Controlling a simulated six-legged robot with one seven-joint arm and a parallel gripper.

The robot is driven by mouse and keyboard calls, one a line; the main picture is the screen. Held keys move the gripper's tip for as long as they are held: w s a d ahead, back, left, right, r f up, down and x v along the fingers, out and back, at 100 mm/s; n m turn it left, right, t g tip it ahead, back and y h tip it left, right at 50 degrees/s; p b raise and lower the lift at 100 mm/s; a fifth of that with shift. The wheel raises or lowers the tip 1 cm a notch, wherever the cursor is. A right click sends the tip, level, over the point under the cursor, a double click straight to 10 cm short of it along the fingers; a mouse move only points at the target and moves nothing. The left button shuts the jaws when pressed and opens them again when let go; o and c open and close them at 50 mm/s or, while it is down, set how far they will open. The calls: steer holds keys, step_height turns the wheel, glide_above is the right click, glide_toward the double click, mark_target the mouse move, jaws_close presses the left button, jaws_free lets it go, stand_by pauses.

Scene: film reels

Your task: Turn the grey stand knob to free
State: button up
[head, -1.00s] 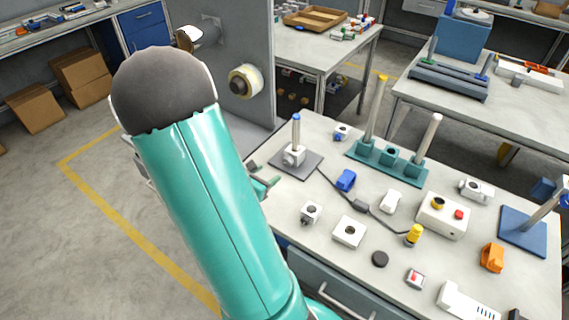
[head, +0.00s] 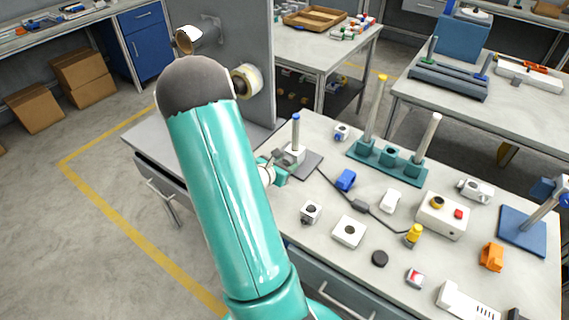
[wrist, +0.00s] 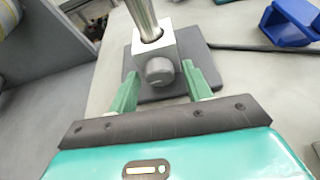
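The grey stand has a flat dark grey base plate (head: 312,164), a pale block (head: 294,154) and an upright metal rod (head: 296,132) with a blue tip. In the wrist view the round grey stand knob (wrist: 159,71) sticks out of the block's face towards me. My gripper (wrist: 160,76) is open, with one green finger on each side of the knob and a small gap on both sides. In the head view my gripper (head: 280,166) is at the left front of the stand, and my arm partly hides it.
A dark cable (head: 335,188) runs from near the stand to a yellow-topped part (head: 413,235). A blue clip (head: 346,180) lies to the right. A green rack with rods (head: 388,163) stands behind. A grey upright panel (head: 258,60) with rolls is at the left.

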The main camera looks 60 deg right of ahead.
steer(key=c, duration=0.8)
steer(key=shift+w+n+g, duration=0.15)
steer(key=shift+n+g, duration=0.25)
steer(key=shift+n, duration=0.2)
steer(key=shift+n+g, duration=1)
steer(key=shift+n, duration=0.4)
steer(key=o, duration=1)
